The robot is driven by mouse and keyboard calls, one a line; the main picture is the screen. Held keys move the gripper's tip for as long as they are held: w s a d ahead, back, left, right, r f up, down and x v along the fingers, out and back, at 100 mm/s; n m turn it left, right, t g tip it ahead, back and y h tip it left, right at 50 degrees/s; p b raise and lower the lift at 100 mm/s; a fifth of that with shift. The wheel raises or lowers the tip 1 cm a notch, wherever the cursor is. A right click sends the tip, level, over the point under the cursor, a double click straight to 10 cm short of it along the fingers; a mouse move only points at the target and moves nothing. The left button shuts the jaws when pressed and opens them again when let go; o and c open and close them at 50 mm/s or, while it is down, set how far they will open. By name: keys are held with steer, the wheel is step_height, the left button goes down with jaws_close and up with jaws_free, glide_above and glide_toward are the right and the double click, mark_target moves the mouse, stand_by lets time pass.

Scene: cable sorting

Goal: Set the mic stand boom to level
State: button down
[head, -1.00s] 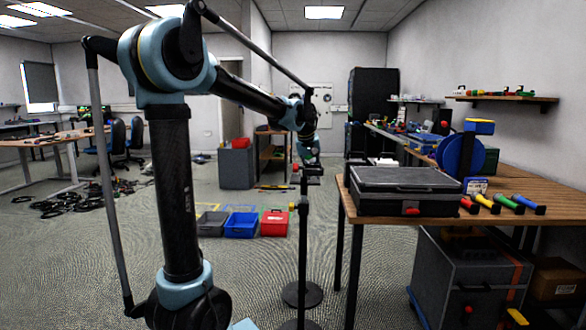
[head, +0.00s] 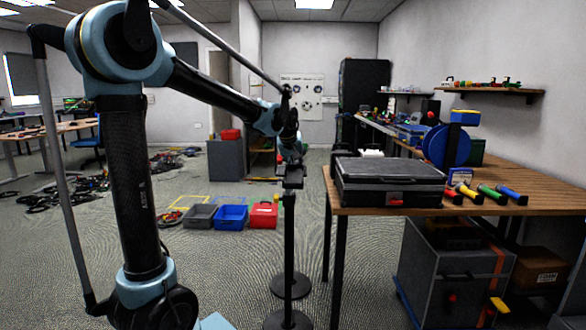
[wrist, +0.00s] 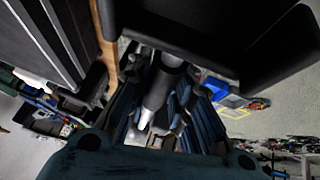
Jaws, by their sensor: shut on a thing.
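The mic stand shows in the head view as a thin black upright pole (head: 289,245) left of the workbench. Round black bases (head: 288,320) stand on the floor at and behind its foot. My gripper (head: 291,168) is at the top of the pole, small and dark there. In the wrist view a dark rod with a pale tip (wrist: 158,92) lies between the blue-black fingers (wrist: 160,110), which are shut on it; it looks like the boom. The boom's angle cannot be told, as my gripper and wrist hide most of it.
The wooden workbench (head: 470,206) stands close to the right, with a black case (head: 390,175) near its edge. A grey cabinet (head: 452,270) is below. Grey, blue (head: 230,217) and red bins sit on the floor behind left. Cables (head: 85,190) lie farther left. Open floor is left of the stand.

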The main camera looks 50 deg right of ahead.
steer(key=c, duration=1.4)
jaws_free()
steer(key=shift+w+a, duration=0.1)
steer(key=shift+w, duration=0.1)
steer(key=shift+s, duration=0.1)
steer(key=shift+s+a+r, duration=0.1)
steer(key=shift+a+r, duration=0.1)
steer(key=shift+r, duration=0.15)
steer(key=v, duration=1.1)
steer(key=shift+a, duration=0.1)
